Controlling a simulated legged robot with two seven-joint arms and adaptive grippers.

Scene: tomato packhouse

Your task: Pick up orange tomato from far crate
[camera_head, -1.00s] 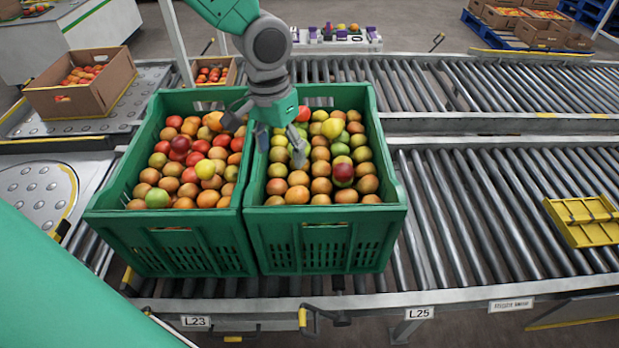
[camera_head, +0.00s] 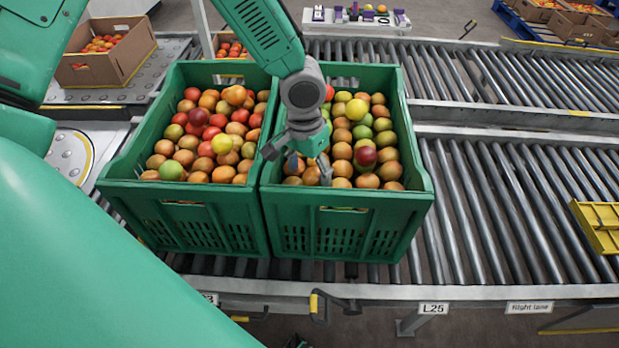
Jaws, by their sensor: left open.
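Two green crates full of mixed tomatoes stand side by side on the roller conveyor, the left crate (camera_head: 186,222) and the right crate (camera_head: 345,228). Which one is the far crate I cannot tell. A bright orange tomato (camera_head: 235,95) lies on top near the back of the left crate. Several orange-brown tomatoes lie in both crates, one of them (camera_head: 366,181) near the front of the right crate. My left gripper (camera_head: 298,165) is open, fingers down, above the left front part of the right crate, hiding some tomatoes there. No tomato is visibly held. My right gripper is not in view.
A cardboard box of tomatoes (camera_head: 104,54) stands at the back left. A yellow crate (camera_head: 600,226) lies at the right edge. A rack with small items (camera_head: 357,18) stands behind.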

